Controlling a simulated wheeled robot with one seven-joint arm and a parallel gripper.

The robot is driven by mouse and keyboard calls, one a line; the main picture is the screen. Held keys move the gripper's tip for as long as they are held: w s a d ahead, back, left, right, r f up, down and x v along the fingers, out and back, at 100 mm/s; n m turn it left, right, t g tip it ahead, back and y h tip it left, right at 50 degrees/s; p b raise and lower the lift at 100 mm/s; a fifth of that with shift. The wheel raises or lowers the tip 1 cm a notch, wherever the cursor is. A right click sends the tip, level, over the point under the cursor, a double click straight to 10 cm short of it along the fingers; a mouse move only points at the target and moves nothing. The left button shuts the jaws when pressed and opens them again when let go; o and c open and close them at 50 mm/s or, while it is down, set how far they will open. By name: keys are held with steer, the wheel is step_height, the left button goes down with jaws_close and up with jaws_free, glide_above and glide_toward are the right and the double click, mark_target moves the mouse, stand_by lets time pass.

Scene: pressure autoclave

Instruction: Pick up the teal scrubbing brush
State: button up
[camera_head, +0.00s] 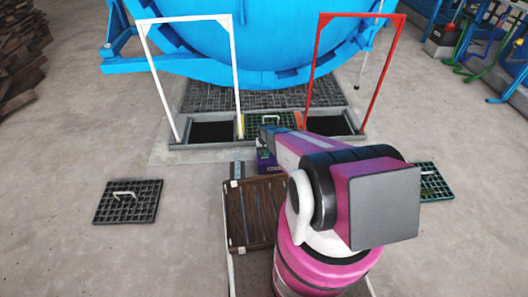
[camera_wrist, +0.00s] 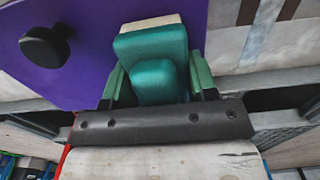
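The teal scrubbing brush (camera_wrist: 151,45) is in the upper middle of the wrist view, with a cream strip along its far edge. My gripper (camera_wrist: 158,72) has a green finger on each side of the brush, set well apart. Whether the fingers press on it cannot be made out. The purple surface (camera_wrist: 90,25) lies behind or under the brush; whether they touch is unclear. In the head view my gripper (camera_head: 268,140) is by a small purple box (camera_head: 266,164), in front of the blue vessel. The brush cannot be made out there.
A white frame (camera_head: 233,75) and a red frame (camera_head: 312,75) stand over dark floor pits. A brown slatted panel (camera_head: 256,212) lies left of my arm. Loose grates (camera_head: 115,205) (camera_head: 436,188) lie on the floor. A black knob (camera_wrist: 45,46) juts from the purple surface.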

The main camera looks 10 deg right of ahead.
steer(key=shift+r, duration=0.15)
steer(key=shift+r, duration=0.6)
step_height(320, 180, up, 2)
steer(key=shift+r, duration=0.25)
steer(key=s+a+r, duration=0.6)
steer(key=a+r, duration=0.1)
steer(key=a, duration=0.3)
